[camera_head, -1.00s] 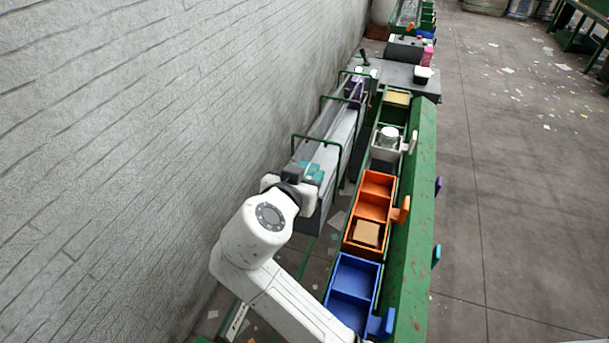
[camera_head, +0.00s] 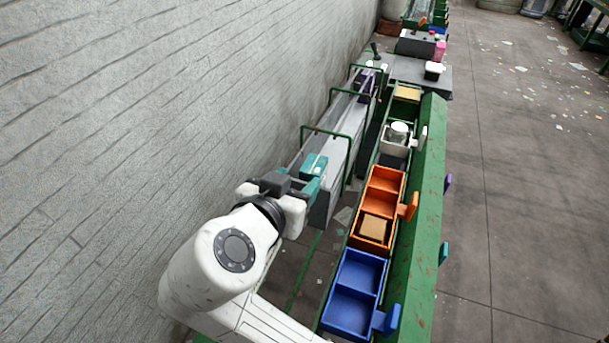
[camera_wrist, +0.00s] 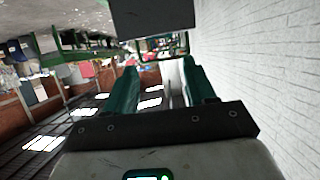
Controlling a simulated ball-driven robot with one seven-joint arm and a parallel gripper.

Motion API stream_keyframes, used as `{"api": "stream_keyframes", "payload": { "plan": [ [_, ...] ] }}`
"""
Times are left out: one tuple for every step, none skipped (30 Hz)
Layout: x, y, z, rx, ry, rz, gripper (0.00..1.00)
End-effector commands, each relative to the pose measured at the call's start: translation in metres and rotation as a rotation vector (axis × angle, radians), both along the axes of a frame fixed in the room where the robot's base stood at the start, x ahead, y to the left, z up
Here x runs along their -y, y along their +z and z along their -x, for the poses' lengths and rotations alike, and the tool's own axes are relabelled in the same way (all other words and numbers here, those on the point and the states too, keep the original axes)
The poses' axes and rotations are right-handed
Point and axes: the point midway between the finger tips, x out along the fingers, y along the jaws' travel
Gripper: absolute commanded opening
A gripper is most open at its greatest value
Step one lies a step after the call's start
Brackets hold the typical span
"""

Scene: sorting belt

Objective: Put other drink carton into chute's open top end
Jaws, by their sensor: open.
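My gripper (camera_head: 312,176) is at the near end of a long grey chute (camera_head: 338,165) beside the wall. Its teal fingers are open in the wrist view (camera_wrist: 160,88), with nothing clearly held between them. A dark grey block (camera_wrist: 152,18) is above the fingertips there; I cannot tell what it is. In the head view a pink carton-like item (camera_head: 439,51) stands on the far grey table. A purple item (camera_head: 366,84) is at the chute's far end; I cannot tell whether it is a carton. My wrist partly hides the chute's near end.
Right of the chute stand a blue bin (camera_head: 352,292), an orange bin (camera_head: 385,178) holding a brown block (camera_head: 375,228), and a grey bin (camera_head: 394,148) with a white item. A green rail (camera_head: 425,205) borders them. Green hoops (camera_head: 346,136) cross the chute. The wall is close at left.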

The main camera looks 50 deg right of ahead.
Motion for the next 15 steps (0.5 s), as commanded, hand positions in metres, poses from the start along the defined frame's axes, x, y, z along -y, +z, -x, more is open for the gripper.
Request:
{"api": "stream_keyframes", "payload": {
  "plan": [
    [-0.006, 0.002, 0.001, 0.002, 0.003, -0.001, 0.55],
    [-0.009, 0.004, 0.003, 0.002, 0.003, -0.001, 0.55],
    [-0.012, 0.005, 0.004, 0.002, 0.002, -0.001, 0.55],
    [-0.014, 0.006, 0.005, 0.002, 0.001, -0.001, 0.55],
    [-0.015, 0.007, 0.006, 0.002, 0.001, 0.0, 0.55],
    [-0.016, 0.007, 0.006, 0.001, 0.001, 0.0, 0.55],
    [-0.017, 0.008, 0.007, 0.0, 0.001, 0.0, 0.55],
    [-0.018, 0.008, 0.007, 0.0, 0.001, 0.0, 0.55],
    [-0.018, 0.008, 0.007, 0.0, 0.0, 0.0, 0.55],
    [-0.018, 0.009, 0.008, 0.0, 0.0, -0.001, 0.55],
    [-0.018, 0.009, 0.008, 0.0, 0.0, -0.001, 0.55],
    [-0.018, 0.009, 0.008, 0.0, 0.0, 0.0, 0.55],
    [-0.018, 0.009, 0.008, 0.0, 0.0, 0.0, 0.55],
    [-0.018, 0.009, 0.007, 0.0, 0.0, 0.0, 0.55],
    [-0.018, 0.009, 0.007, 0.0, 0.0, 0.0, 0.55]
  ]
}}
